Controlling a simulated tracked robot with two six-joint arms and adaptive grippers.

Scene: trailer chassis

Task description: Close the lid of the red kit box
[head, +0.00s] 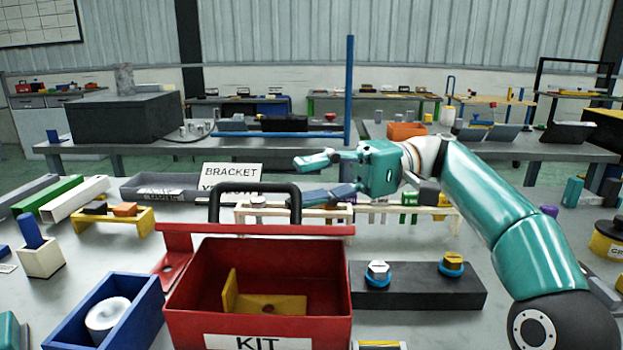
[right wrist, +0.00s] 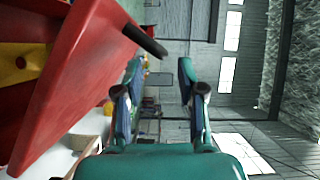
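The red kit box (head: 258,318), labelled KIT, stands open on the table in the head view. A yellow bracket (head: 268,303) lies inside it. The red lid (head: 265,230) is raised at the back of the box, seen nearly edge-on, with a black arched handle (head: 254,188). My right gripper (head: 303,182) is open and empty, above and behind the box, fingers pointing left. Its lower fingertip overlaps the handle's right leg in the picture; I cannot tell whether they touch. My left gripper is not in view.
A blue bin (head: 145,318) with a white roll stands close left of the box. A black block (head: 420,290) with two bolts stands close right. Behind are a pale rack (head: 385,212) and a grey tray with a BRACKET sign (head: 232,173).

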